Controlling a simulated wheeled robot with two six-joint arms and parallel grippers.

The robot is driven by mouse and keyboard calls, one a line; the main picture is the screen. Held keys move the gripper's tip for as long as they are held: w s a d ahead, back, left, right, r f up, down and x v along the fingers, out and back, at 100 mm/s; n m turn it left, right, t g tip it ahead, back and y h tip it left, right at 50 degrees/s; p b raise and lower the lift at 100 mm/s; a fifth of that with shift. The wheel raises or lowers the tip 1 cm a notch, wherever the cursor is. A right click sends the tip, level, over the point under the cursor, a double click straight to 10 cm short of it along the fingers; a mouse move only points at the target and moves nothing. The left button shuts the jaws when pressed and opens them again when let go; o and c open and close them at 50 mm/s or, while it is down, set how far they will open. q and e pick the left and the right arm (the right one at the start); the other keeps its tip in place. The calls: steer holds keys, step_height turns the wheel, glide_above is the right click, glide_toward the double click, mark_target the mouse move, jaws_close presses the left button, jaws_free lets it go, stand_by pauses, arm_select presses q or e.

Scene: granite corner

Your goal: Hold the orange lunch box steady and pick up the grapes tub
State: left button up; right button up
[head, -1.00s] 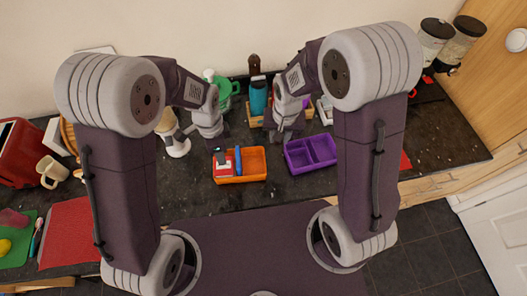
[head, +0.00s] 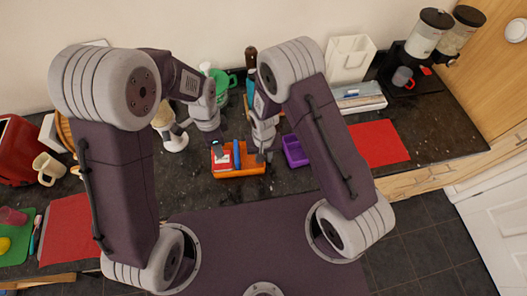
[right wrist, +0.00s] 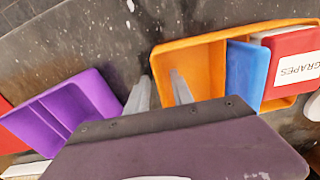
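The orange lunch box (head: 250,172) stands on the dark counter. It also shows in the right wrist view (right wrist: 196,62). The red grapes tub (right wrist: 290,44), with a white "GRAPES" label, sits inside it at one end, beside a blue divider or piece (right wrist: 243,72). In the head view the tub (head: 221,158) is at the left end. My right gripper (right wrist: 160,88) is open at the box's other end, one finger inside and one outside the end wall; contact is unclear. My left gripper (head: 219,137) is just behind the tub's end; its finger opening is too small to judge.
A purple divided box (head: 294,151) stands just right of my right gripper, partly hidden by that arm. A white mug-like item (head: 174,140) is left of my left gripper. A red mat (head: 380,143) lies at right.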

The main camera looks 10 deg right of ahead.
steer(key=shift+f, duration=0.1)
jaws_close()
stand_by(1.3)
